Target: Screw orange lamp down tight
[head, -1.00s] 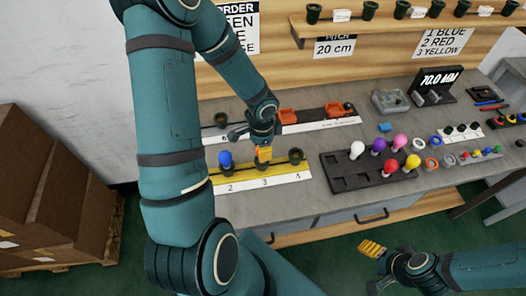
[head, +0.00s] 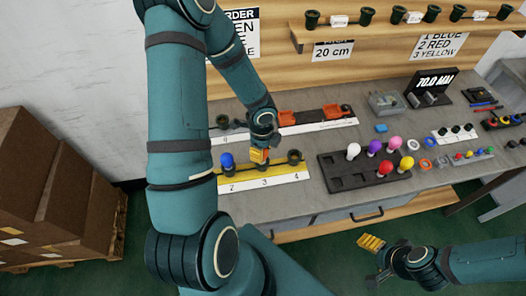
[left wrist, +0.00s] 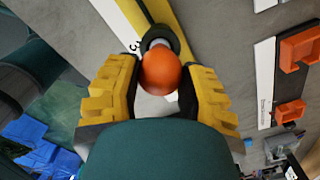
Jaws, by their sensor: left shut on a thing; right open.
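The orange lamp (left wrist: 161,70) stands in a dark socket (left wrist: 158,38) at the spot marked 3 on the yellow rail (head: 275,172). My left gripper (head: 258,156) is over that spot in the head view and hides most of the lamp. In the left wrist view, the yellow fingers of this gripper (left wrist: 160,92) are on both sides of the orange bulb, shut on it. Whether the lamp is seated tight cannot be told. My right gripper (head: 372,246) is open and empty, in front of the bench at the lower right.
A blue lamp (head: 227,158) stands at spot 2, close to my left gripper, and an empty socket (head: 294,157) at spot 4. A dark tray (head: 340,180) with several coloured lamps is to the right. Orange holders (head: 287,115) stand on the rail behind.

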